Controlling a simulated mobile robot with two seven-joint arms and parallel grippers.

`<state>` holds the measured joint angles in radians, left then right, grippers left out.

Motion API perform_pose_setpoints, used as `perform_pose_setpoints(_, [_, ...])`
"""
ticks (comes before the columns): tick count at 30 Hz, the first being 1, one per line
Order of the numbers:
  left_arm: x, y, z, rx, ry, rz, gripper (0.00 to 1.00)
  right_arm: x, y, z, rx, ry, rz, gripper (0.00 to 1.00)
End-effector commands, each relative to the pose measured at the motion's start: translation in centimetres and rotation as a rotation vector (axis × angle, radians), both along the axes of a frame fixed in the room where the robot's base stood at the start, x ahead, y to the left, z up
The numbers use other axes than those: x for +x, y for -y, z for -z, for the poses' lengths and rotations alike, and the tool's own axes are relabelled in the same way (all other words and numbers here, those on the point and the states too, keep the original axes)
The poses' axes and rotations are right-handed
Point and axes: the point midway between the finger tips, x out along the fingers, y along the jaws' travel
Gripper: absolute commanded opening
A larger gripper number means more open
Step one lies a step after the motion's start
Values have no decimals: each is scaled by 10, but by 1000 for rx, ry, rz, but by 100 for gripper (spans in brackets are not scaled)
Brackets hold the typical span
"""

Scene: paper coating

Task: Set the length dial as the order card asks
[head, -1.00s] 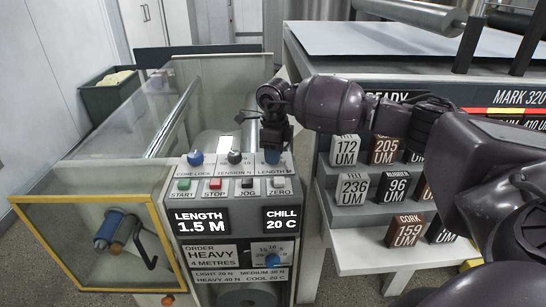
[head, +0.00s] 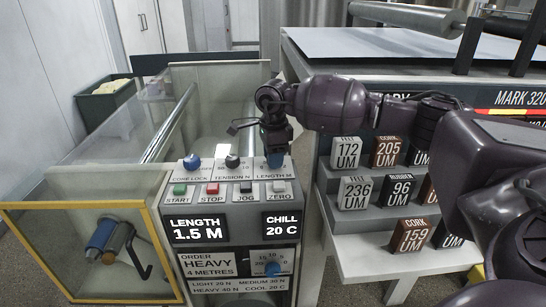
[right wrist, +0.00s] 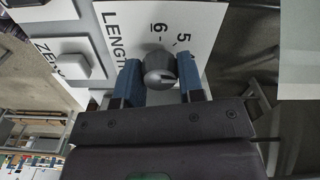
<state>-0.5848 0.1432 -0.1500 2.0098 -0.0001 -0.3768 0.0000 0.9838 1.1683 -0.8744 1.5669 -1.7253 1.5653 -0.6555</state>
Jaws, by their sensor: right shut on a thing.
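My right gripper (right wrist: 162,82) has its two blue fingers closed around the grey length dial (right wrist: 158,66), which has a pale pointer mark. The numbers 5 and 6 show beside the dial on the white panel. In the head view the right gripper (head: 275,158) points down at the right end of the control panel's top, largely hiding the dial. The order card (head: 207,264) reads HEAVY, 4 METRES. The length display (head: 198,229) reads 1.5 M. My left gripper is not in view.
The core lock knob (head: 192,162) and tension knob (head: 232,161) stand left of the gripper. A row with start, stop, jog and zero (head: 279,186) buttons lies just in front. Labelled blocks (head: 354,193) fill a stepped rack at right.

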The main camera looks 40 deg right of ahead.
Motion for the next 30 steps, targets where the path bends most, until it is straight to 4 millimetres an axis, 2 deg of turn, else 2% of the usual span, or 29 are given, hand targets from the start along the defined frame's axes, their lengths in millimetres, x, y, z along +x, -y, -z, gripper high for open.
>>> perform_pose_setpoints(8, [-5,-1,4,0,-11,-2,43,1,0,-2,2,4,0,12])
perform_pose_setpoints(9, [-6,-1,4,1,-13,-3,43,1,0,-2,2,4,0,37])
perform_pose_setpoints(14, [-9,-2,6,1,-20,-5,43,1,0,-2,1,3,1,61])
perform_pose_setpoints(23, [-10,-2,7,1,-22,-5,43,0,0,-2,1,1,0,61])
perform_pose_setpoints(26, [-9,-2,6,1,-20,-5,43,1,0,-9,0,2,1,61])
perform_pose_setpoints(30, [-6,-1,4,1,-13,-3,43,1,0,-30,0,5,0,61])
